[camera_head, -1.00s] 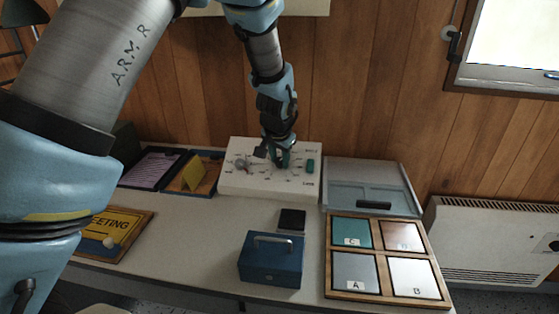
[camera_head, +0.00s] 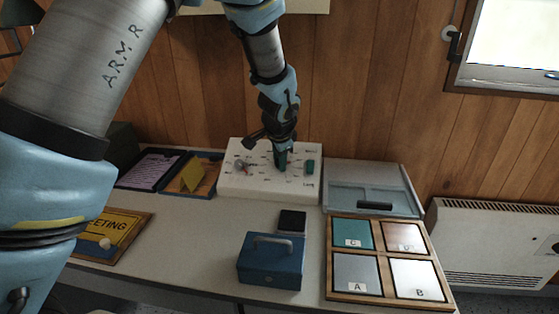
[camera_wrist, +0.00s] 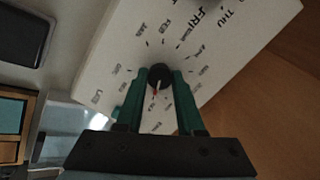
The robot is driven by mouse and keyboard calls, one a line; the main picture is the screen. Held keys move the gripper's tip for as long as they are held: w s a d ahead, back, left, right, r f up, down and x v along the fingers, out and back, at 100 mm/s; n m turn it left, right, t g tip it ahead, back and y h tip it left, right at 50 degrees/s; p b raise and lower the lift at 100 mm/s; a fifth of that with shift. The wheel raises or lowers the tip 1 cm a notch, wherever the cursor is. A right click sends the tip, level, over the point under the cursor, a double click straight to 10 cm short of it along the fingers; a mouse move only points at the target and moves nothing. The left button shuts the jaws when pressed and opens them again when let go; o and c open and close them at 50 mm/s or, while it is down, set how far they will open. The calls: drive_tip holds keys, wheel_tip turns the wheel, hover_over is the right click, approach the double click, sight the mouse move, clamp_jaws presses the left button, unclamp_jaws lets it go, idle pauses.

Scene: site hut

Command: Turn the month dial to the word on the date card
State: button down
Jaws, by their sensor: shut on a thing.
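A white dial panel (camera_head: 232,183) lies on the desk against the wall; it also shows in the wrist view (camera_wrist: 113,47). My gripper (camera_head: 281,168) reaches down onto its middle. In the wrist view my green fingertips (camera_wrist: 160,80) are shut on the month dial (camera_wrist: 159,74), a dark round knob ringed by month words such as JAN and FEB. An orange and white pointer on the knob points toward the bottom of the wrist view. A yellow folded card (camera_head: 191,176), perhaps the date card, stands left of the panel; its word is not readable.
A second grey-red dial (camera_head: 240,166) and a green block (camera_head: 310,166) are on the panel. A blue cash box (camera_head: 270,266), a dark pad (camera_head: 291,221), a grey-lidded box (camera_head: 345,178) and a wooden sample frame (camera_head: 333,292) stand in front and right. A clipboard (camera_head: 150,168) lies left.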

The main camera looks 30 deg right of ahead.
idle(0.3)
drive_tip(key=c, duration=0.5)
unclamp_jaws()
drive_tip(key=shift+r, duration=0.1)
drive_tip(key=b+v, duration=0.1)
drive_tip(key=v, duration=0.9)
drive_tip(key=shift+s+a+r, duration=0.1)
drive_tip(key=shift+s+r, duration=0.1)
drive_tip(key=shift+r, duration=0.1)
drive_tip(key=w+a+n+g+y+p, duration=0.1)
drive_tip(key=w+a+n, duration=0.3)
drive_tip(key=a, duration=0.7)
drive_tip(key=w+a+n+y, duration=0.1)
drive_tip(key=w+a+n, duration=0.3)
drive_tip(key=a, duration=0.8)
drive_tip(key=s+a+n, duration=0.2)
drive_tip(key=a+n, duration=0.1)
drive_tip(key=a, duration=0.3)
drive_tip(key=s+a+f+n+g+p, duration=0.1)
drive_tip(key=s+a+n, duration=0.2)
drive_tip(key=a, duration=0.4)
drive_tip(key=s+a+n, duration=0.2)
drive_tip(key=a+n, duration=0.2)
drive_tip(key=a, duration=0.3)
drive_tip(key=shift+s+a+f+n+g+y+p, duration=0.15)
drive_tip(key=shift+s+n+g+y+p, duration=0.25)
